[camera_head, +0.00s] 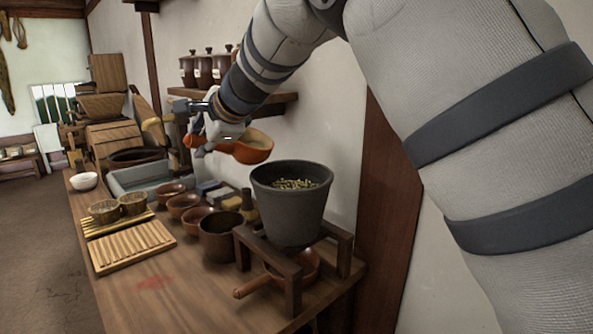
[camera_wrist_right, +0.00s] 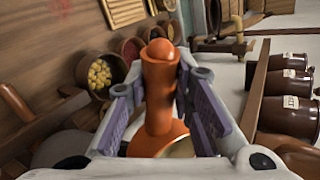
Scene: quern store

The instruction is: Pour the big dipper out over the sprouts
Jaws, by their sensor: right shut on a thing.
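My right gripper (camera_head: 207,138) is shut on the handle of the big dipper, an orange-brown ladle whose bowl (camera_head: 254,150) is held in the air behind and left of the dark pot. The bowl shows a pale inside or content; I cannot tell which. In the right wrist view the dipper's handle (camera_wrist_right: 158,92) stands between the fingers. The sprouts (camera_head: 294,184) are pale yellow-green bits in a dark grey pot (camera_head: 288,215) on a wooden stand (camera_head: 270,256). My left gripper is not in view.
A smaller brown pan (camera_head: 300,263) sits under the stand. Several brown bowls (camera_head: 184,205), a grey trough (camera_head: 136,176) and slatted boards (camera_head: 133,247) fill the bench. A wall shelf (camera_head: 277,102) carries lidded jars (camera_head: 204,69). The bench's front has bare wood.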

